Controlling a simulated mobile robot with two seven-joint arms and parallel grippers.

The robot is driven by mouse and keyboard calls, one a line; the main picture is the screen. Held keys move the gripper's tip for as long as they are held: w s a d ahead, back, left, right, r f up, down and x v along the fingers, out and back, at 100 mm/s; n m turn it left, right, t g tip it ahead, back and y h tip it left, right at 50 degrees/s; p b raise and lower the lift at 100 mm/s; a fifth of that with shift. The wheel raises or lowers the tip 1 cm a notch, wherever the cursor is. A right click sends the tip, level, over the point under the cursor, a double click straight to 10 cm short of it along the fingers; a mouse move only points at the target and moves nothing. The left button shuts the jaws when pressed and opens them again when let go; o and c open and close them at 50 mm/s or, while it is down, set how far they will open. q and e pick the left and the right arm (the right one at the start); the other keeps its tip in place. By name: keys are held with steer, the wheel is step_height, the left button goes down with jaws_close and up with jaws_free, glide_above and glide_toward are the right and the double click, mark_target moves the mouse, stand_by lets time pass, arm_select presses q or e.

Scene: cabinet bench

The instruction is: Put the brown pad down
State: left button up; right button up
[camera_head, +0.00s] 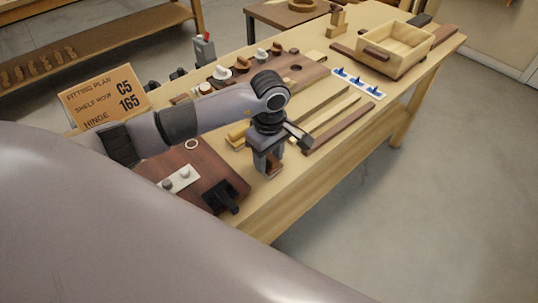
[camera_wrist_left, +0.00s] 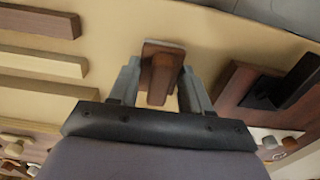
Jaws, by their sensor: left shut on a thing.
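The brown pad (camera_wrist_left: 162,78) is a small reddish-brown block with a paler far edge, between the two fingers of my left gripper (camera_wrist_left: 155,84) in the left wrist view. In the head view my left gripper (camera_head: 269,164) points down over the front part of the bench, just right of the dark brown board, shut on the pad (camera_head: 273,172). Only a small part of the pad shows there. I cannot tell whether the pad touches the bench top. My right gripper is not in view.
The dark brown board (camera_head: 208,160) carries a black fitting (camera_head: 222,197), a white plate (camera_head: 178,180) and a ring. Wooden strips (camera_head: 340,128) lie to the right. A wooden box (camera_head: 396,50) stands farther back. A lettered sign (camera_head: 110,98) stands at left. Bare bench lies near the front edge.

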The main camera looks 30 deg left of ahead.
mark_target(269, 156)
arm_select(q)
steer(key=shift+f, duration=0.2)
steer(key=o, duration=1.3)
steer(key=shift+r, duration=0.1)
steer(key=shift+c, duration=0.2)
steer(key=shift+r, duration=0.25)
step_height(269, 156, up, 12)
steer(key=b, duration=0.1)
steer(key=shift+f, duration=0.1)
